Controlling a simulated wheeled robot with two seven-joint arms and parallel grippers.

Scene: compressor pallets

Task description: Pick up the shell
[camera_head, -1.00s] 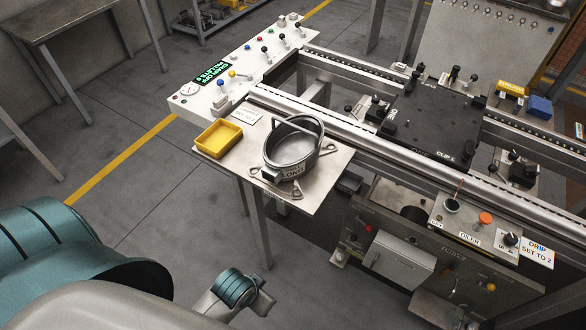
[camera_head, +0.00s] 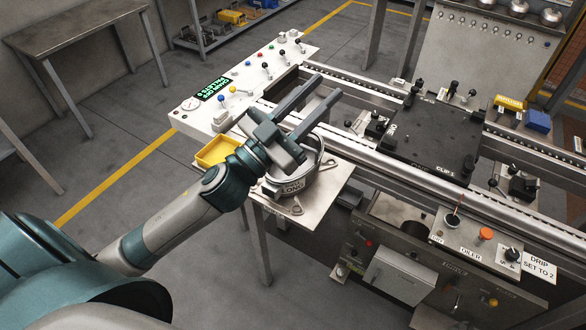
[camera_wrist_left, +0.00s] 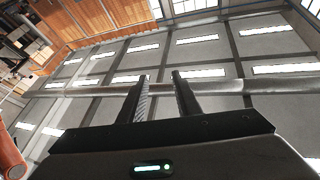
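The shell (camera_head: 302,182) is a round grey metal pot with a label reading LONG. It stands on a small metal side table (camera_head: 330,190), partly hidden behind my left gripper in the head view. My left gripper (camera_head: 326,86) appears in front of and above the shell, its two long fingers apart and pointing to the upper right, with nothing between them. In the left wrist view the gripper (camera_wrist_left: 160,78) is also open and empty, facing the ceiling and windows; the shell is not seen there. My right gripper is not in view.
A yellow tray (camera_head: 214,152) sits left of the shell. A control panel (camera_head: 190,104) with knobs and levers stands behind it. The rail conveyor (camera_head: 400,172) with a black pallet (camera_head: 430,135) runs along the right. An oiler station (camera_head: 470,232) is at the lower right.

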